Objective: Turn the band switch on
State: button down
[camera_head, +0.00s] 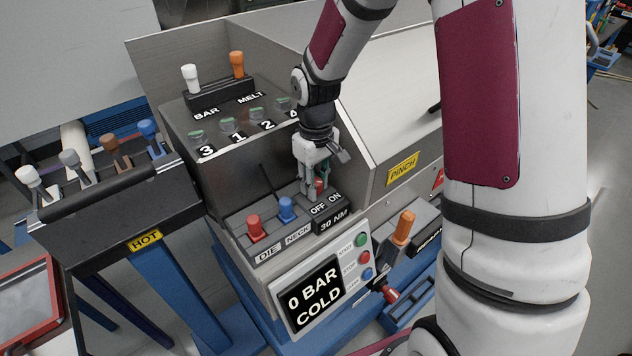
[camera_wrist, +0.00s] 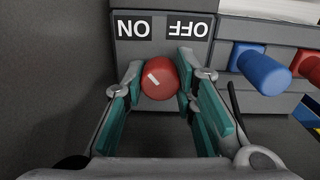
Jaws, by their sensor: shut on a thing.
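The band switch is a red round knob (camera_wrist: 161,84) with a short white mark on its face, below the upside-down ON label (camera_wrist: 133,28) and OFF label (camera_wrist: 188,27) in the wrist view. The mark lies left of the knob's middle and slants up toward the ON side. My gripper (camera_wrist: 160,76) is shut on the knob, its teal pads at either side. In the head view my gripper (camera_head: 313,182) points down at the panel behind the OFF/ON and 30 NM labels, and the knob (camera_head: 320,184) shows only partly.
A red knob (camera_head: 255,228) marked DIE and a blue knob (camera_head: 286,209) marked NECK stand left of the switch. A display (camera_head: 316,297) reads 0 BAR COLD. A metal side wall (camera_head: 343,140) rises close beside my gripper. An orange-handled lever (camera_head: 404,228) stands at right.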

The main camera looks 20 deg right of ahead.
aim_at(316, 182)
jog(key=c, duration=1.3)
grip_release()
jog(key=shift+r, duration=0.15)
notch_tip(316, 182, up, 12)
jog(key=s+r+m+t, duration=0.2)
jog(key=s+r, duration=0.4)
jog(key=s, duration=0.4)
jog(key=s+r+m+t, duration=0.2)
jog(key=s+r, duration=0.3)
jog(key=s, duration=0.6)
jog(key=shift+s+r+t, duration=0.25)
jog(key=shift+r+t, duration=0.1)
jog(key=shift+t, duration=0.35)
